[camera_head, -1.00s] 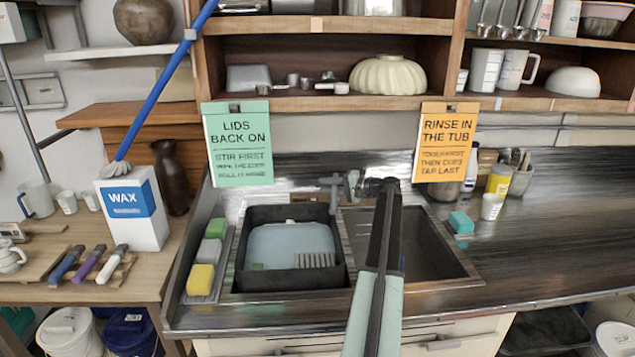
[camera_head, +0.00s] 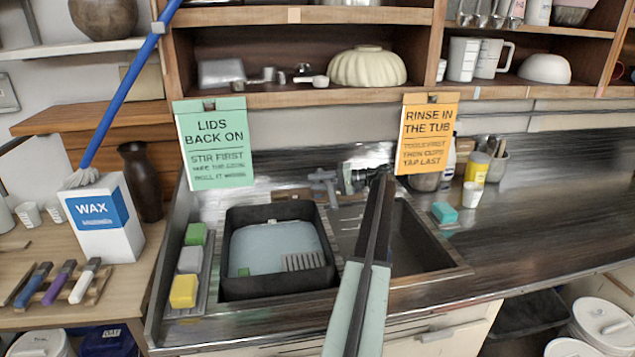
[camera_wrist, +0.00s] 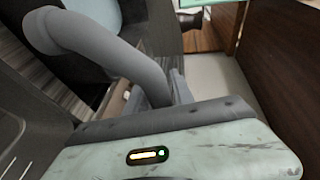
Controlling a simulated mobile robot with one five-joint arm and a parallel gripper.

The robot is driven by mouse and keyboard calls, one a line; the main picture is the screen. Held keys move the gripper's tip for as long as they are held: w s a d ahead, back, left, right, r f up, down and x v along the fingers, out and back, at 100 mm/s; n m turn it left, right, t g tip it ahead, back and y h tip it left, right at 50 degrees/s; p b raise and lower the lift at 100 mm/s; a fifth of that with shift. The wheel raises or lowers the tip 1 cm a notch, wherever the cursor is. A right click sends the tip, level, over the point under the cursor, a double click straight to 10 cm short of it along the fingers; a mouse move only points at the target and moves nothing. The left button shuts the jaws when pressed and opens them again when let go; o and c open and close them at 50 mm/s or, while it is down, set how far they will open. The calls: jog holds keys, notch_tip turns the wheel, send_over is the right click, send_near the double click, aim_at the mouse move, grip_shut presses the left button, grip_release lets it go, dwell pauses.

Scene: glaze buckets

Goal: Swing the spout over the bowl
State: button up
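A grey tap with a spout (camera_head: 323,180) stands behind the sink, near the gap between its two halves. In the wrist view the spout (camera_wrist: 110,45) is a thick grey curved tube, close up, bending down behind the pale green casing of my arm. The right sink bowl (camera_head: 428,252) is empty and dark, partly hidden by my arm. The left half holds a black tub (camera_head: 275,290) of pale water. My gripper (camera_head: 362,178) is at the back of the sink, just right of the tap. Its fingers are too dark and overlapped to read, and contact with the spout is unclear.
Yellow, grey and green sponges (camera_head: 184,291) lie on a tray left of the tub. A teal sponge (camera_head: 444,212) and a white cup (camera_head: 472,195) stand right of the sink. A green sign (camera_head: 212,145) and an orange sign (camera_head: 428,133) hang above. The right counter is mostly clear.

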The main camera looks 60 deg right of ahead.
jog(key=shift+o, duration=0.5)
jog(key=p+v, duration=0.1)
jog(key=v, duration=0.6)
jog(key=shift+s+d, duration=0.2)
jog(key=shift+s, duration=0.15)
